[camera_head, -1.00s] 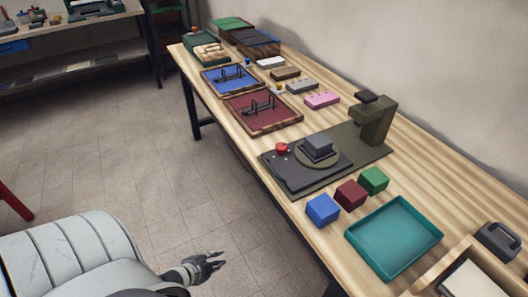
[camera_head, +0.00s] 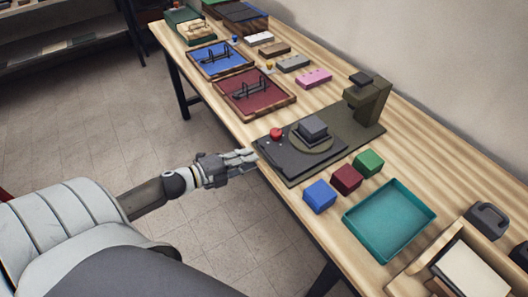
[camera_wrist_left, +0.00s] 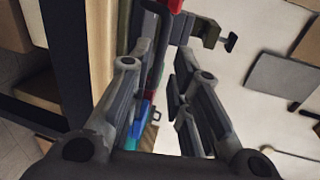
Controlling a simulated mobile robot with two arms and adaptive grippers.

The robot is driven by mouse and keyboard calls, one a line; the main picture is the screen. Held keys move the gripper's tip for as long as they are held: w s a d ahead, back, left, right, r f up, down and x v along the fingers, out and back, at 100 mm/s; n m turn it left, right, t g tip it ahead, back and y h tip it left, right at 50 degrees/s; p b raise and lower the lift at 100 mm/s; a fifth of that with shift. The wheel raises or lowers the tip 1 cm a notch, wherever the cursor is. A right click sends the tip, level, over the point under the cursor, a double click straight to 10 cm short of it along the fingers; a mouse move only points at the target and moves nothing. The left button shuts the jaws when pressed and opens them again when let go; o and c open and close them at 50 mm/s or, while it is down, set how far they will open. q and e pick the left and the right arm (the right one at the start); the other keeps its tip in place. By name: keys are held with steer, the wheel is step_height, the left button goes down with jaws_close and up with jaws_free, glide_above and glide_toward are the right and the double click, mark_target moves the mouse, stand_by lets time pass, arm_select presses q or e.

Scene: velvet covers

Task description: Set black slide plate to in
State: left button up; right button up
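The black slide plate (camera_head: 285,162) lies on an olive press base (camera_head: 345,145) on the wooden table. A red knob (camera_head: 276,133) sits at its far left corner, and a round platform with a dark block (camera_head: 313,128) stands at its right part. My left gripper (camera_head: 246,159) is open and empty beside the table's front edge, just left of the slide plate. In the left wrist view its fingers (camera_wrist_left: 166,45) are spread apart, with part of the red knob (camera_wrist_left: 172,4) at the top. I cannot tell whether the fingers touch the plate. My right gripper is not in view.
Blue (camera_head: 319,196), maroon (camera_head: 346,179) and green (camera_head: 369,163) blocks stand near the teal tray (camera_head: 391,222). The upright press column (camera_head: 368,100) rises behind the plate. Maroon (camera_head: 254,92) and blue (camera_head: 220,60) trays lie farther left. Floor is clear in front.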

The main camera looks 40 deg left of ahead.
mark_target(264, 152)
arm_select(q)
steer(key=shift+p+x, duration=0.35)
steer(key=shift+x, duration=2.85)
jaws_close()
